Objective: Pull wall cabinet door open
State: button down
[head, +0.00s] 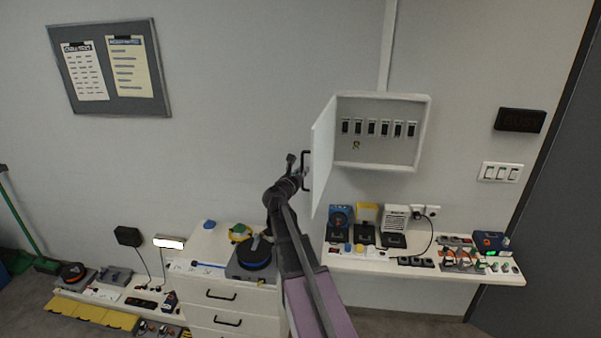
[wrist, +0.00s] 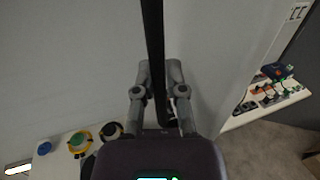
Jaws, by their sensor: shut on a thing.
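The wall cabinet (head: 383,98) is a white box on the wall. Its door (head: 322,150) stands open, swung out to the left on the cabinet's left side. Several dark switches show in a row inside. The door's black bar handle (head: 304,172) is on its outer face. My gripper (head: 297,165) is at the handle, left of the door. In the wrist view the handle (wrist: 153,50) runs between my gripper's fingers (wrist: 160,68), which are shut on it. The door (wrist: 210,60) is just to the right there. The exact finger contact is partly hidden.
A drawer unit (head: 238,322) with items on top stands below my arm. A wall shelf (head: 350,264) with chargers and small devices runs below the cabinet. A noticeboard (head: 160,60) hangs at the left. The wall between noticeboard and door is clear.

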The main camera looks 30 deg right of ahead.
jog(key=shift+s, duration=0.15)
jog(key=c, duration=0.7)
grip_release()
jog(key=shift+a, duration=0.1)
jog(key=v, duration=1.1)
jog(key=shift+s+a, duration=0.25)
jog(key=shift+a, duration=0.1)
